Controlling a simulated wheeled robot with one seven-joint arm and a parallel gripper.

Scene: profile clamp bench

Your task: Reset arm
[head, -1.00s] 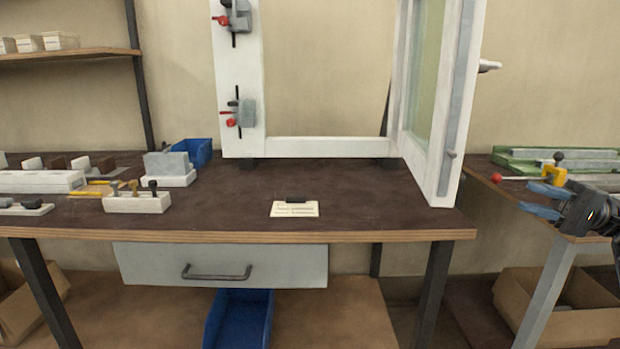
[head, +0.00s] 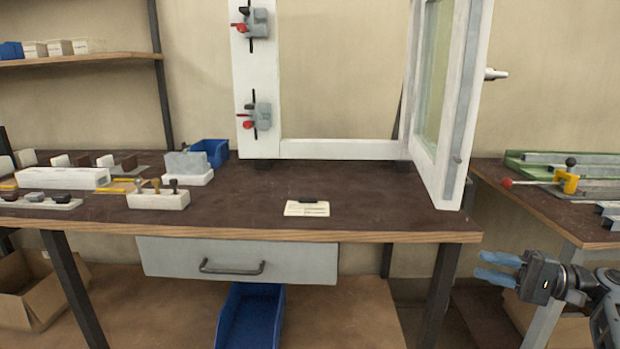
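My gripper (head: 497,267) shows at the lower right in the head view, with blue fingers pointing left. Its two fingers are apart with a gap between them, and nothing is held. It is in the air in front of the gap between the main bench (head: 330,228) and the side bench (head: 530,215), below the level of the bench tops. It touches nothing that I can see. My dark wrist and grey arm run off to the right edge.
A white window frame (head: 340,149) with an open sash (head: 455,120) stands on the main bench. A yellow clamp with a red-tipped handle (head: 565,182) lies on the side bench above my gripper. A drawer (head: 240,262) and a blue bin (head: 250,315) are under the main bench.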

